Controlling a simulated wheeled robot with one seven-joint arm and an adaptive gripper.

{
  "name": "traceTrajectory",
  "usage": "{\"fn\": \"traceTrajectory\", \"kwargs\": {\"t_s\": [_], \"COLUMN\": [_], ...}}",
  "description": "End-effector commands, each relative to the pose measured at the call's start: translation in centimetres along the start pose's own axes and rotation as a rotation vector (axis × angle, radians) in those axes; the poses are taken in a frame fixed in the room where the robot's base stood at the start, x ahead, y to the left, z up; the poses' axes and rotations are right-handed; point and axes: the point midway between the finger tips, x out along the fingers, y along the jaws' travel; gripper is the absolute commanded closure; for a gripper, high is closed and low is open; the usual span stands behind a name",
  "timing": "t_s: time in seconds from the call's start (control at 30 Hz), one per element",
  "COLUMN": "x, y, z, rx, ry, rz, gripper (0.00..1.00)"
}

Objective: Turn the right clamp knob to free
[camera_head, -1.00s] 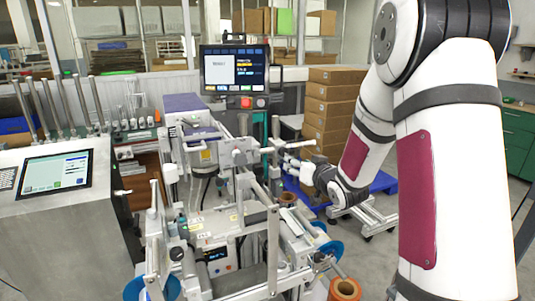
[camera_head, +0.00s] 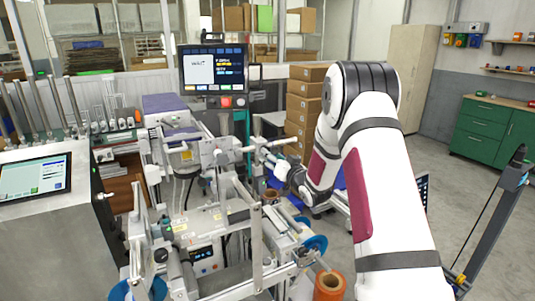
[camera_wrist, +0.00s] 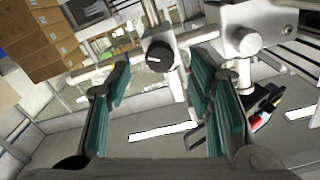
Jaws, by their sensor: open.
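A round black clamp knob (camera_wrist: 160,55) with a short pale mark on its face sits on a grey metal clamp block in the wrist view. My gripper (camera_wrist: 164,68) is open, with its teal-padded fingers to the left and right of the knob. The knob shows between the fingertips and appears ahead of them, with no visible contact. A second, silver round knob or cap (camera_wrist: 241,41) is on the bracket to the right. In the head view my arm reaches from the right to the machine (camera_head: 205,215); the black knob is too small to make out there.
A metal bar crosses behind the fingers in the wrist view. Stacked cardboard boxes (camera_head: 305,105) stand behind my arm. A monitor (camera_head: 213,70) is above the machine and a touchscreen (camera_head: 35,178) at the left. Orange-brown rolls (camera_head: 329,284) are at the machine's right front.

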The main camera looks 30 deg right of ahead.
Motion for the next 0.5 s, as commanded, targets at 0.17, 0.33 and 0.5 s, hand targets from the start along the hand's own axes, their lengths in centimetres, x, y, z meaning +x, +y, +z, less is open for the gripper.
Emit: {"fn": "traceTrajectory", "kwargs": {"t_s": [0.17, 0.33, 0.5], "x": [2.7, 4.0, 4.4], "y": [0.0, 0.0, 0.0], "z": [0.1, 0.0, 0.0], "rx": [0.001, 0.0, 0.001], "ry": [0.0, 0.001, -0.001], "rz": [0.0, 0.001, 0.001], "gripper": [0.52, 0.52, 0.52]}}
